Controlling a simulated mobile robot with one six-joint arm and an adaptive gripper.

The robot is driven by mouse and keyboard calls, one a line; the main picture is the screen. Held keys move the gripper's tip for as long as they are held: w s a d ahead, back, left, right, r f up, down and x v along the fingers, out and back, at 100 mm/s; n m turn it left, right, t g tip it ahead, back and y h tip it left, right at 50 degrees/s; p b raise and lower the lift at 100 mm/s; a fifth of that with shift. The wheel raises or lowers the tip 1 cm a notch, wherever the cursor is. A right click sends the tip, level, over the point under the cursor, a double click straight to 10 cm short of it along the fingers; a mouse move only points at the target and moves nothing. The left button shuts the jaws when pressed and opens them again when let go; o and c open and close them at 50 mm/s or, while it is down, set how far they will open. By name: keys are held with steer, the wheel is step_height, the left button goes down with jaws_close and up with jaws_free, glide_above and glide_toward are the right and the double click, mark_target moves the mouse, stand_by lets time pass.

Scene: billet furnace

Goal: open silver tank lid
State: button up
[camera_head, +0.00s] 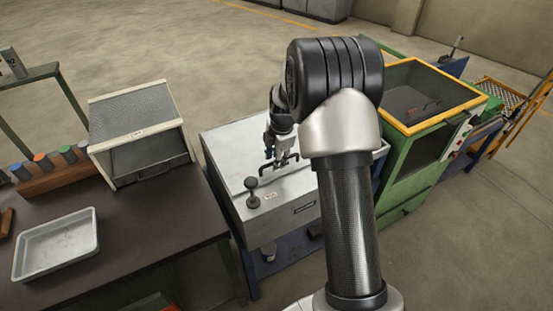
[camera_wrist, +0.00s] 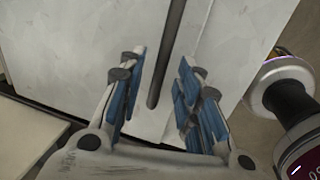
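The silver tank (camera_head: 225,150) stands in the middle of the head view, its flat lid closed on top. A dark bar handle (camera_head: 290,157) stands on the lid. My gripper (camera_head: 270,150) is over the lid at this handle, pointing down. In the wrist view my gripper (camera_wrist: 160,85) has its blue-padded fingers apart. The dark handle bar (camera_wrist: 168,58) runs lengthwise between them, with gaps visible on both sides. My arm hides part of the tank's right side.
A dark knob (camera_head: 253,190) stands at the lid's front left. Left is a dark bench (camera_head: 150,225) with a white tray (camera_head: 55,247) and a mesh-topped box (camera_head: 135,120). Right is a green machine with a yellow frame (camera_head: 430,125). Open floor lies behind.

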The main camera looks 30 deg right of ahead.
steer(key=shift+c, duration=0.2)
jaws_close()
stand_by(0.6)
